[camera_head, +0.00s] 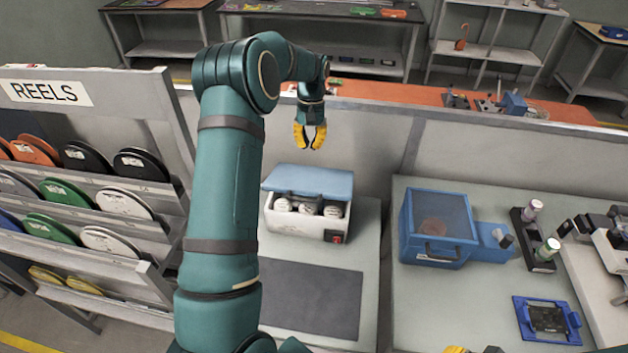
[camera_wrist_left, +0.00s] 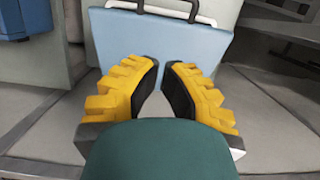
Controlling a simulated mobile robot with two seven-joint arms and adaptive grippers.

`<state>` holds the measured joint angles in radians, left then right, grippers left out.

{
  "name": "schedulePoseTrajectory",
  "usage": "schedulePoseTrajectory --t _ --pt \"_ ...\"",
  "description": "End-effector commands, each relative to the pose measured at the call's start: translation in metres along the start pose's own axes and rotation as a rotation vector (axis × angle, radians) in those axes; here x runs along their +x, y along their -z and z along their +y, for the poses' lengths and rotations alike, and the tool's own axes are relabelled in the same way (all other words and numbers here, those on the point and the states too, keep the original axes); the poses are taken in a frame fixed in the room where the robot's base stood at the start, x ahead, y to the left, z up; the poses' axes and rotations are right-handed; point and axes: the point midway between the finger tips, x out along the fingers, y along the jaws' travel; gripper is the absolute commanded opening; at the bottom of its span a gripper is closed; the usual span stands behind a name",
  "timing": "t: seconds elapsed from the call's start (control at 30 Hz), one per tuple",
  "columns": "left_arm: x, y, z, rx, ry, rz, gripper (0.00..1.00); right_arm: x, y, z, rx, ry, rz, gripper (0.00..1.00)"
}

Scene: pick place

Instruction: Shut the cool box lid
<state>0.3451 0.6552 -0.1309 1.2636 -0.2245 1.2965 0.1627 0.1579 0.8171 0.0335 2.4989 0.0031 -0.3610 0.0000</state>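The cool box (camera_head: 296,223) is a white box with a pale blue lid (camera_head: 308,181), standing on the grey bench left of centre. The lid is raised and tilted, leaving the front open; several round white-topped items (camera_head: 308,208) show inside. My left gripper (camera_head: 310,147) hangs above and behind the lid in the head view, its yellow fingers partly open with a small empty gap. In the wrist view the gripper (camera_wrist_left: 162,66) is over the lid (camera_wrist_left: 125,45), near a grey handle (camera_wrist_left: 152,10). A yellow tip of my right gripper (camera_head: 457,350) barely shows at the bottom edge.
A dark mat (camera_head: 310,300) lies in front of the cool box. A reels rack (camera_head: 85,190) stands left. A blue case (camera_head: 438,225), a bottle holder (camera_head: 530,240) and a blue tray device (camera_head: 546,320) stand right. A low partition (camera_head: 370,150) runs behind.

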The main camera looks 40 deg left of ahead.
Motion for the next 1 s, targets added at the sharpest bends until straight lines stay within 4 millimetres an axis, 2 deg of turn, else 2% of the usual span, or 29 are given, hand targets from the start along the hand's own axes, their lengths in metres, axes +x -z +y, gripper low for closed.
schedulePoseTrajectory --t 0.53,0.7,1.0 --pt "0.1 -0.002 0.001 0.003 -0.001 -0.005 0.0 -0.003 0.001 -0.001 -0.001 0.0 0.0 0.27" --pt "0.113 -0.019 0.001 0.004 -0.001 -0.004 0.0 -0.006 0.001 -0.003 -0.001 0.001 0.0 0.27" --pt "0.124 -0.029 0.001 0.002 -0.001 -0.001 0.0 -0.007 0.002 -0.003 -0.002 0.001 0.0 0.27"
